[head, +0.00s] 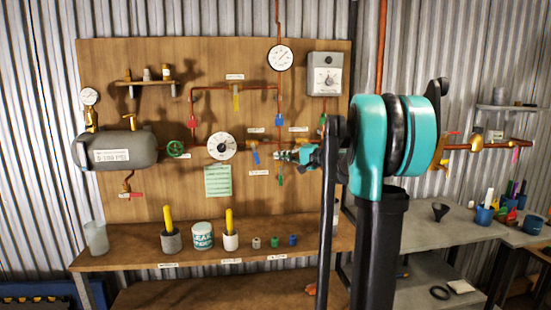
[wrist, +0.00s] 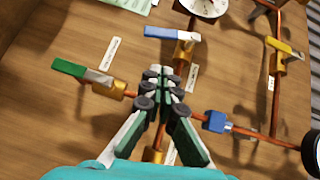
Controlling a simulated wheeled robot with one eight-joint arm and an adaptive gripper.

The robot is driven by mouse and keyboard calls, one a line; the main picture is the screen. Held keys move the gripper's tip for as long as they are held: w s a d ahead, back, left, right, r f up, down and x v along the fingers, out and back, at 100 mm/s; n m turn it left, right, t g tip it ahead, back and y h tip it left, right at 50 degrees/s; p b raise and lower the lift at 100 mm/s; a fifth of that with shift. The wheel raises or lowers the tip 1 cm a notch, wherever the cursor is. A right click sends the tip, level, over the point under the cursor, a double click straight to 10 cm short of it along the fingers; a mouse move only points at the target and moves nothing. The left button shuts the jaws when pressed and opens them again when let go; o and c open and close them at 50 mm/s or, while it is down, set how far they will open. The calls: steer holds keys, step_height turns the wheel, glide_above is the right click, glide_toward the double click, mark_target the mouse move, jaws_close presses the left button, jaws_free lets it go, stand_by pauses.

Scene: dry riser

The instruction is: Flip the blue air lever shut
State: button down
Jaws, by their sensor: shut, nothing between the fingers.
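The blue lever (head: 255,157) sits on a horizontal copper pipe on the wooden board, just right of a large white dial. It hangs down, tilted slightly right. In the wrist view, the blue lever (wrist: 168,33) lies across the pipe on a brass valve body (wrist: 183,53), beyond my fingertips. My gripper (wrist: 160,78) is shut and empty, its tips side by side in front of the board. In the head view, my gripper (head: 278,155) is right of the lever, with a small gap in the picture. Its depth to the board is hard to tell.
A green lever (wrist: 70,68) is near my fingers, and a blue fitting (wrist: 215,122) is on a pipe to the right. A yellow lever (wrist: 279,48) is farther right. The white dial (head: 221,147) and the bench (head: 120,260) with cups are nearby.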

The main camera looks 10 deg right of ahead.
steer(key=v, duration=0.7)
steer(key=shift+r, duration=0.25)
